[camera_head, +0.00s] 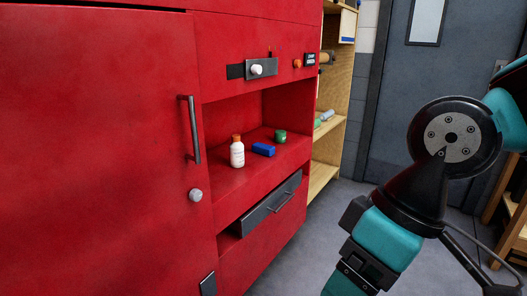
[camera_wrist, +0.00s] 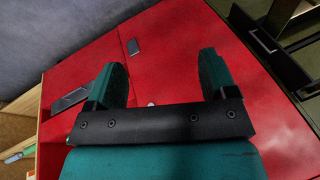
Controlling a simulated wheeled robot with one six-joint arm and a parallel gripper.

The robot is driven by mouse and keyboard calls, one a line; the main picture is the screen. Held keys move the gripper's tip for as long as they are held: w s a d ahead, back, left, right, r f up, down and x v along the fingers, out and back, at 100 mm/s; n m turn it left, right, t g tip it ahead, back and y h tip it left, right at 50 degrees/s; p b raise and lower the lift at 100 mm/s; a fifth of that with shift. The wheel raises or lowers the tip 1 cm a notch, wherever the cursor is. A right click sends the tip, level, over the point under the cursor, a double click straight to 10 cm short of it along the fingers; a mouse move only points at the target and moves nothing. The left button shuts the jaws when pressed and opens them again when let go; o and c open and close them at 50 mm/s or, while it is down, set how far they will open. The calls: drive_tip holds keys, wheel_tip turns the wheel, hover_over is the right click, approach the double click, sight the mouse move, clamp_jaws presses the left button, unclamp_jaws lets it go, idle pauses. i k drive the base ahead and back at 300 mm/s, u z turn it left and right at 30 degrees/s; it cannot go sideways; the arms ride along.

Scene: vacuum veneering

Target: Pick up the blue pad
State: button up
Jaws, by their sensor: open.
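The blue pad (camera_head: 263,149) is a small blue block lying on the open shelf of the red cabinet (camera_head: 100,130) in the head view. It lies between a white bottle with an orange cap (camera_head: 237,152) and a green container (camera_head: 280,136). In the wrist view my gripper (camera_wrist: 160,75) has its two teal fingers spread wide with nothing between them. Behind the fingers is the red cabinet front. The blue pad cannot be made out in the wrist view. In the head view my arm is at the right, well away from the shelf, and the fingertips are not seen.
The cabinet has a door handle (camera_head: 191,130), a round knob (camera_head: 196,195) and a drawer (camera_head: 268,205) standing partly out below the shelf. A wooden shelf unit (camera_head: 333,120) stands beyond it. A grey door (camera_head: 400,80) is at the back. Grey floor (camera_head: 330,220) lies clear in front.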

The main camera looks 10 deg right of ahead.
sight(265, 150)
drive_tip(key=z, duration=0.45)
drive_tip(key=i, duration=1.75)
drive_tip(key=u, duration=0.2)
